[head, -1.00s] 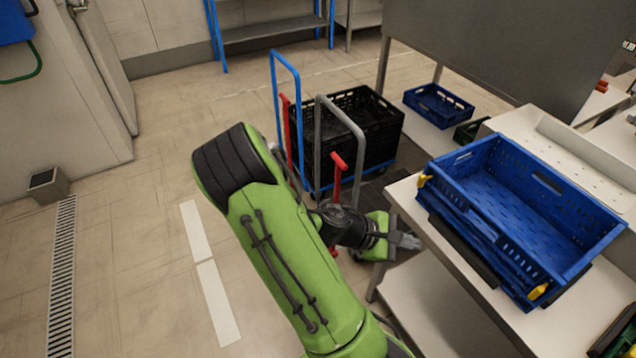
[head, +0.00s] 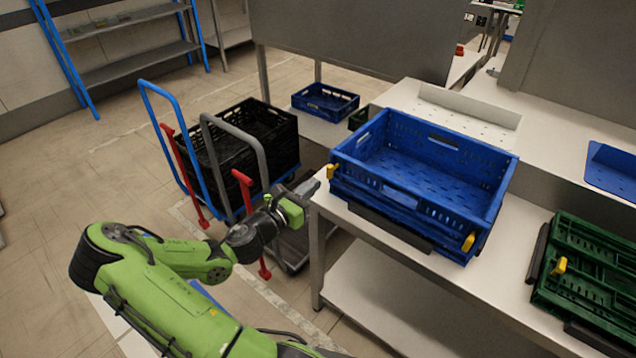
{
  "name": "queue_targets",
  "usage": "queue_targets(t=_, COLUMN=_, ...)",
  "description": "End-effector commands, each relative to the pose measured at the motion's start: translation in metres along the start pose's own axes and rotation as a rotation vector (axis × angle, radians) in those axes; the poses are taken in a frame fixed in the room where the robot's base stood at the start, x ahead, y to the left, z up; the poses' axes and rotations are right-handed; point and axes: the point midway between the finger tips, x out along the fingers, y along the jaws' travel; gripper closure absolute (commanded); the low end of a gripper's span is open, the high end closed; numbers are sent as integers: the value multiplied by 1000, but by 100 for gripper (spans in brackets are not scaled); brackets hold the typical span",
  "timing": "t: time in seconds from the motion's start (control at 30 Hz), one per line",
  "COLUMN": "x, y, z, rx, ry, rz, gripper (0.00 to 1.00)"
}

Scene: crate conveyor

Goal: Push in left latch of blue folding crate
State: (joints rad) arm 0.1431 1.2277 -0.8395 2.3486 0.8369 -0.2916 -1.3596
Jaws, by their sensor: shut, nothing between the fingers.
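The blue folding crate (head: 405,198) stands with its walls up on the white table, at the right of the head view. Its left latch (head: 332,171) is a small yellow tab at the near left corner. A second yellow latch (head: 468,242) sits at the near right corner. My gripper (head: 308,187) is shut and empty, just left of the left latch and a little lower in the picture. A small gap shows between the fingertips and the latch. I cannot tell the exact depth between them.
A folded green crate (head: 590,262) with a yellow latch lies on the table (head: 352,222) to the right. Trolleys with a black crate (head: 240,148) stand behind my arm. A smaller blue crate (head: 325,101) lies on a lower surface at the back.

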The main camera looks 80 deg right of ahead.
Motion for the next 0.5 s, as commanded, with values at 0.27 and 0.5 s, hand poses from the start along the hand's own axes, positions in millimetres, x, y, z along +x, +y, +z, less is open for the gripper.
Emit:
queue_targets(t=0.27, x=34, y=0, z=-1, rx=3, ry=2, rz=0, gripper=100)
queue_targets(t=0.5, x=36, y=0, z=0, rx=2, ry=2, rz=0, gripper=100)
